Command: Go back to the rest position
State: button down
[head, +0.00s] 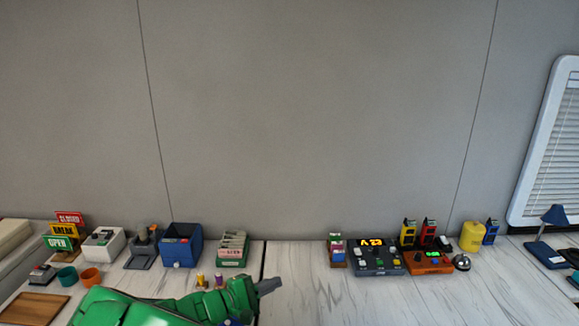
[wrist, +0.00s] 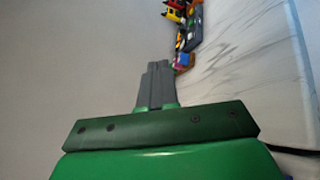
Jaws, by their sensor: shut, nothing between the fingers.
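My gripper (head: 270,286) shows in the head view at the end of my green arm, low in the middle of the picture, in front of the seam between two white tabletops. Its grey fingers point to the right. In the wrist view the grey fingers (wrist: 157,68) lie side by side with nothing between them, so the gripper is shut and empty. It touches no object that I can see. My arm hides part of the left table's front.
The left table (head: 40,285) holds signs (head: 62,238), a blue bin (head: 181,245) and a green card box (head: 233,249). The right table (head: 310,295) holds a dark console (head: 376,258), an orange console (head: 428,262) and a bell (head: 461,262). Its front is clear.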

jog(key=s+d+r+m+g+y, duration=0.2)
jog(key=s+d+r+m+g, duration=0.2)
jog(key=d+r+m, duration=0.4)
jog(key=s+d+r+m+g+y, duration=0.3)
jog(key=s+d+r+m+g, duration=0.15)
jog(key=d+m, duration=0.35)
jog(key=s+d+r+m+y, duration=0.3)
jog(key=s+r+m+y, duration=0.15)
jog(key=s+r, duration=0.2)
jog(key=s+f+n+g+y, duration=0.1)
jog(key=s+f+n+y, duration=0.1)
jog(key=s, duration=0.8)
jog(key=s+f+n+g+y, duration=0.2)
jog(key=s+f+n, duration=0.3)
jog(key=s, duration=0.6)
jog(key=shift+d+f, duration=0.4)
jog(key=shift+f, duration=0.05)
jog(key=shift+y, duration=0.25)
